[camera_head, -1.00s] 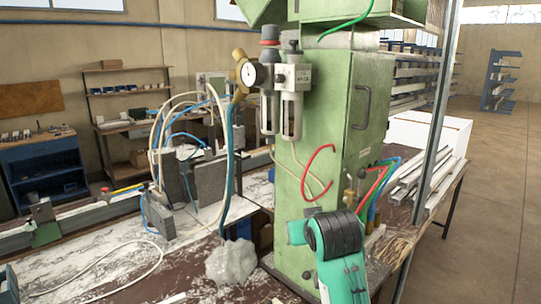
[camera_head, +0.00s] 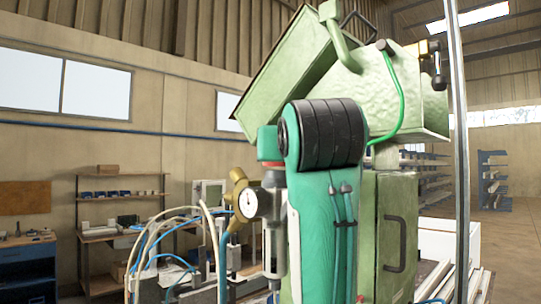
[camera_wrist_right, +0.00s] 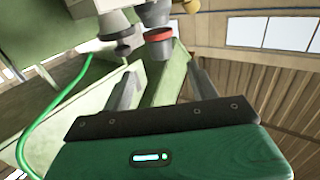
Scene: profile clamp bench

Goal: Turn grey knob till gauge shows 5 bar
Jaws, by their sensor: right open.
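The grey knob (camera_wrist_right: 159,51) with its red-orange ring shows in the right wrist view, which looks upside down. My right gripper (camera_wrist_right: 165,78) is open; its two fingers point toward the knob, which lies roughly between their lines, with no contact visible. In the head view my right arm stands in front of the regulator and hides most of the knob and the right gripper's fingers. The round gauge (camera_head: 248,205) has a white dial and faces the head camera, left of my arm. Its needle is too small to read. My left gripper is not in view.
A green cabinet (camera_head: 392,232) with a dark handle stands behind and right of my arm. A green hopper (camera_head: 300,65) hangs over the regulator, with a green hose (camera_head: 394,90) beside it. Pale and blue hoses (camera_head: 160,240) crowd the lower left. A metal post (camera_head: 460,150) stands at right.

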